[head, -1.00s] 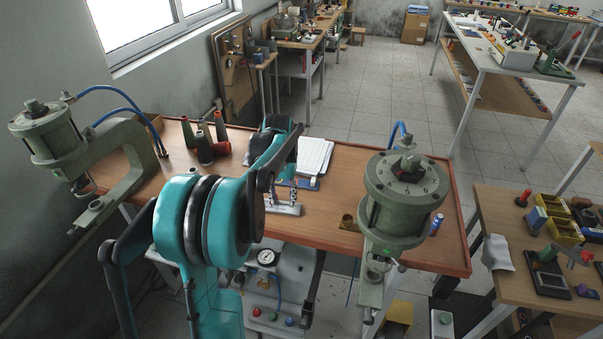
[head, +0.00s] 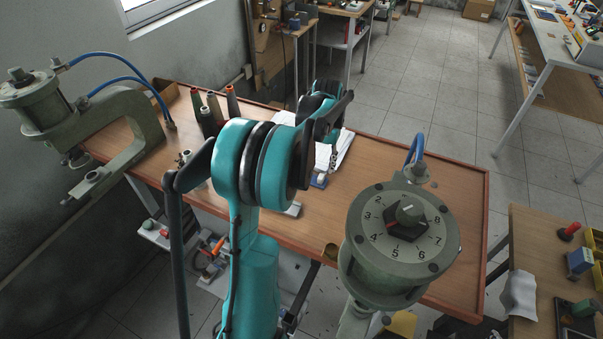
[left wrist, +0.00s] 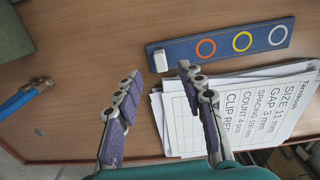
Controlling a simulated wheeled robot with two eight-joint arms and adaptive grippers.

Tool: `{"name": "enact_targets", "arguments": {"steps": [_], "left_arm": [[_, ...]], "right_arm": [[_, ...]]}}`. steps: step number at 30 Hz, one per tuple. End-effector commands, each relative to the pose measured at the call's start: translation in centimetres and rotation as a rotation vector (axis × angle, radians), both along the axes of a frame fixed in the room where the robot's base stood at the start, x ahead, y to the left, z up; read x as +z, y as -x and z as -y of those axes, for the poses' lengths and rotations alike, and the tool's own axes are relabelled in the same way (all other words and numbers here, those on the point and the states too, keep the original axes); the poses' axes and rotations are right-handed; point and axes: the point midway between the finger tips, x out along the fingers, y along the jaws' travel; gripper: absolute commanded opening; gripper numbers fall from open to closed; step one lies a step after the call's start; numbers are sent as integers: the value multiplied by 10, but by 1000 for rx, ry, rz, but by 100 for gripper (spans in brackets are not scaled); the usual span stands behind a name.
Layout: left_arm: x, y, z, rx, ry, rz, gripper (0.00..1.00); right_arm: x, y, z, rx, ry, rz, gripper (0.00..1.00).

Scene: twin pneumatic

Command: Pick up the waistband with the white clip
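In the left wrist view a flat dark blue strip lies on the wooden table (left wrist: 70,50), with a small white block (left wrist: 160,61) at its left end. I cannot tell whether the white block is a clip; no cloth band is clearly visible. My left gripper (left wrist: 158,72) is open and empty, its two purple-grey fingers spread just short of the strip's white end. My arm hides much of this area in the head view. My right gripper is out of view.
Printed papers (left wrist: 235,105) lie against the strip. A green press with a dial (head: 400,235) stands at the front right, another press (head: 50,105) at the left. Several thread cones (head: 212,110) stand at the back left.

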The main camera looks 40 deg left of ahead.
Motion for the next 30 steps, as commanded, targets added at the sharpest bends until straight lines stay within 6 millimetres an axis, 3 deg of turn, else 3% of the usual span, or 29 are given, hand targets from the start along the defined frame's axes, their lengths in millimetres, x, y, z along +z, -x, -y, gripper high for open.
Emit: {"name": "enact_targets", "arguments": {"steps": [13,20,21,25,30], "left_arm": [[-59,-4,-2,0,0,0,40],[-61,-4,-1,0,0,0,40],[-61,-4,-1,0,0,0,37],[-61,-4,-1,0,0,0,3],[-61,-4,-1,0,0,0,0]], "right_arm": [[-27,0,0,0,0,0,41],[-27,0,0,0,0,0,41],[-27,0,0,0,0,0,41],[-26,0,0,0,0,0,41],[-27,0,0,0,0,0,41]]}}
